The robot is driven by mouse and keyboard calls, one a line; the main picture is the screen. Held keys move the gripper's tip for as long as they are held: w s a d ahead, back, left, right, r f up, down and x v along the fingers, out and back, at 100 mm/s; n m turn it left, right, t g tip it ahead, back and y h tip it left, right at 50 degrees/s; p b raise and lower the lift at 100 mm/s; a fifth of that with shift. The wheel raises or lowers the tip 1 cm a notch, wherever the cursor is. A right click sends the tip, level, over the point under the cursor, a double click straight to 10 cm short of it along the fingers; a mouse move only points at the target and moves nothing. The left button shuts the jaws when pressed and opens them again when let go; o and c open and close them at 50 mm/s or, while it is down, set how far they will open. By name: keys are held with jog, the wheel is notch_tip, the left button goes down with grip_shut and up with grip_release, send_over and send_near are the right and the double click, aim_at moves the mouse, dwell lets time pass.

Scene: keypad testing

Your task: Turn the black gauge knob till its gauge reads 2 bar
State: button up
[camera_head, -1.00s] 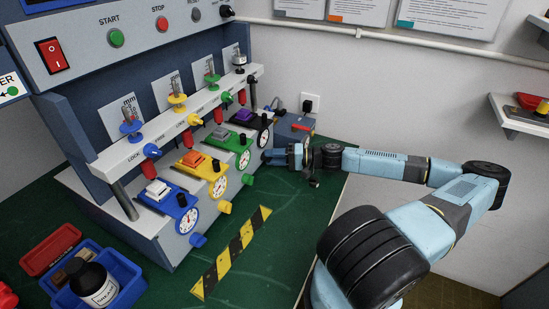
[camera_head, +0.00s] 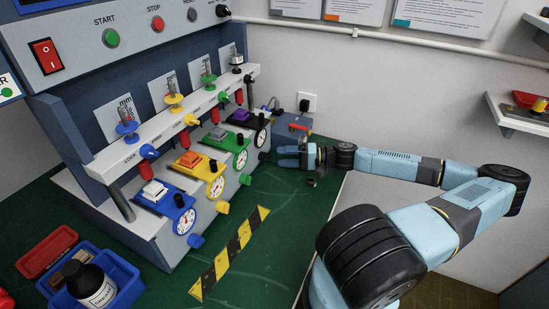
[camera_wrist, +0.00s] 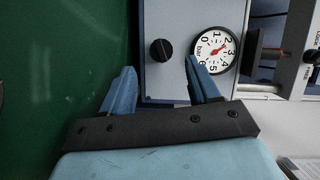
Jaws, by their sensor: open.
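The black knob (camera_wrist: 161,50) sticks out of a grey panel in the wrist view, with its white gauge (camera_wrist: 214,50) to its right. The gauge's red needle points up and right, close to the 2; its exact reading is hard to tell. My gripper (camera_wrist: 159,66) is open and empty, its blue fingers on either side of the knob in that view. In the head view my gripper (camera_head: 279,156) stands just right of the black knob (camera_head: 262,155) with a small gap. The black gauge (camera_head: 260,137) is too small to read there.
Blue, yellow and green gauge units (camera_head: 215,187) stand in a row to the left. The green tabletop (camera_head: 285,215) in front is clear, apart from a striped strip (camera_head: 230,255).

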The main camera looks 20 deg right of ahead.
jog(key=v, duration=0.8)
jog(key=shift+d, duration=0.25)
